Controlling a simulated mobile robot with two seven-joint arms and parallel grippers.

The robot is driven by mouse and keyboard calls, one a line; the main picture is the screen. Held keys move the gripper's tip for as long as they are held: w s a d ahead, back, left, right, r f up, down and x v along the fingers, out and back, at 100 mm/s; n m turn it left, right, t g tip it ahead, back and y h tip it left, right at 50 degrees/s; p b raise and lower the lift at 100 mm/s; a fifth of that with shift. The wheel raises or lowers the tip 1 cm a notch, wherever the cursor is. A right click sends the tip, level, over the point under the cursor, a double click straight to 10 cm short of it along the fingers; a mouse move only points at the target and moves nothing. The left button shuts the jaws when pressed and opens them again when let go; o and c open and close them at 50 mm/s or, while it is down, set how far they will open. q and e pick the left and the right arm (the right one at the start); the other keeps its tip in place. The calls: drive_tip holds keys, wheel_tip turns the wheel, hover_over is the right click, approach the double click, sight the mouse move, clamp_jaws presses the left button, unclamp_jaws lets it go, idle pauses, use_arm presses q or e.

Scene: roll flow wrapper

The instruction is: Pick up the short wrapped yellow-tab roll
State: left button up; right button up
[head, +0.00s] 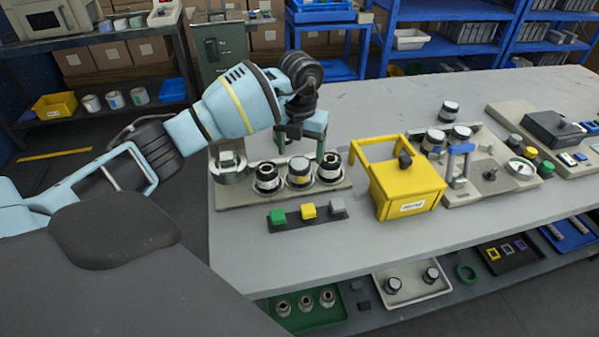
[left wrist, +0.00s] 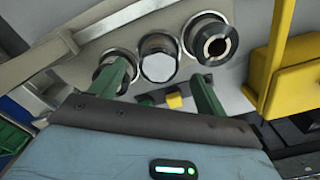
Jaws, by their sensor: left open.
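Three dark rolls with pale bands stand in a row in a beige rack (head: 232,198). The middle roll (head: 299,173) has a plain light top and stands behind the yellow tab (head: 308,211); it also shows in the left wrist view (left wrist: 159,62). The left roll (head: 267,178) stands behind the green tab (head: 277,216), and the right roll (head: 330,168) behind the grey tab (head: 337,205). My left gripper (head: 301,150) is open and empty, pointing down above the rack with its green fingers around the middle roll's position. Whether they touch any roll cannot be told. My right gripper is out of view.
A yellow bin (head: 408,190) with a raised frame stands just right of the rack. A round metal fixture (head: 229,172) is at the rack's left end. A machine (head: 490,172) with a blue clamp is farther right. The table's front strip is clear.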

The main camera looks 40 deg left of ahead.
sight(300, 161)
use_arm(q)
drive_tip(key=f, duration=0.5)
drive_tip(key=shift+s, duration=0.2)
drive_tip(key=shift+r, duration=0.1)
drive_tip(key=shift+c, duration=0.2)
drive_tip(key=c, duration=1.2)
drive_tip(key=shift+o, duration=0.2)
drive_tip(key=shift+r, duration=0.1)
drive_tip(key=shift+r, duration=0.5)
wheel_tip(300, 161, up, 2)
drive_tip(key=shift+r, duration=0.1)
drive_tip(key=s+d+r, duration=0.1)
drive_tip(key=s+d, duration=0.2)
drive_tip(key=d, duration=1.2)
drive_tip(key=shift+d+r+b, duration=0.3)
drive_tip(key=shift+d+b, duration=0.05)
drive_tip(key=shift+d, duration=0.05)
